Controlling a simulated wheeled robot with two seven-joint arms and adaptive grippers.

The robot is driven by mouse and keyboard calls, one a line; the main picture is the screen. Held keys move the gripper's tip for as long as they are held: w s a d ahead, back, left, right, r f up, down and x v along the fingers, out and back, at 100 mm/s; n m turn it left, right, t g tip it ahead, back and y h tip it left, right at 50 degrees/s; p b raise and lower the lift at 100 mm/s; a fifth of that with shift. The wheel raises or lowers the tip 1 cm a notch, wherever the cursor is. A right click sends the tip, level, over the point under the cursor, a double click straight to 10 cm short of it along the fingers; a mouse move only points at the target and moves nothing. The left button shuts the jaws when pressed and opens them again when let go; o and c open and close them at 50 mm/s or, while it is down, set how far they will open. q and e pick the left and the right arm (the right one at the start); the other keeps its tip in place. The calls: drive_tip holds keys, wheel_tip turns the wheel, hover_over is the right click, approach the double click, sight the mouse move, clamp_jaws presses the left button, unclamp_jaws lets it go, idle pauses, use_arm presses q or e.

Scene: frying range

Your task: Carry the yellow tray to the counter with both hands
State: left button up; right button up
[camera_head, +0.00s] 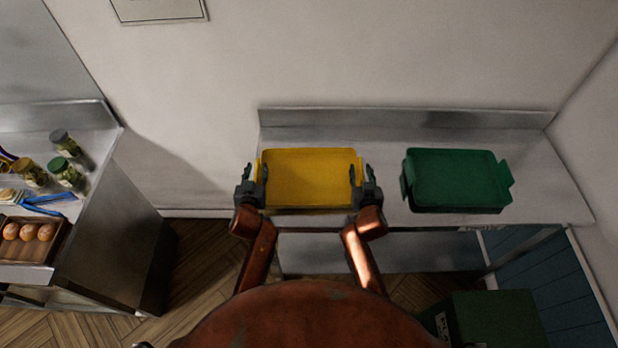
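The yellow tray (309,178) is at the left part of the steel counter (386,213) against the wall. From this overhead angle I cannot tell whether it rests on the counter or is held just above it. My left gripper (256,178) is at the tray's left end and my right gripper (362,178) is at its right end, where the handles are. The fingers are dark and small and overlap the tray's ends, so whether they are closed on the handles is unclear.
A green tray (456,180) sits to the right on the same counter. A steel unit (112,220) with jars (66,171), blue tongs (45,203) and a wooden tray of round brown food (33,251) stands at the left. A dark green box (488,318) is on the floor at lower right.

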use_arm(q)
clamp_jaws()
use_arm(e)
clamp_jaws()
idle(0.4)
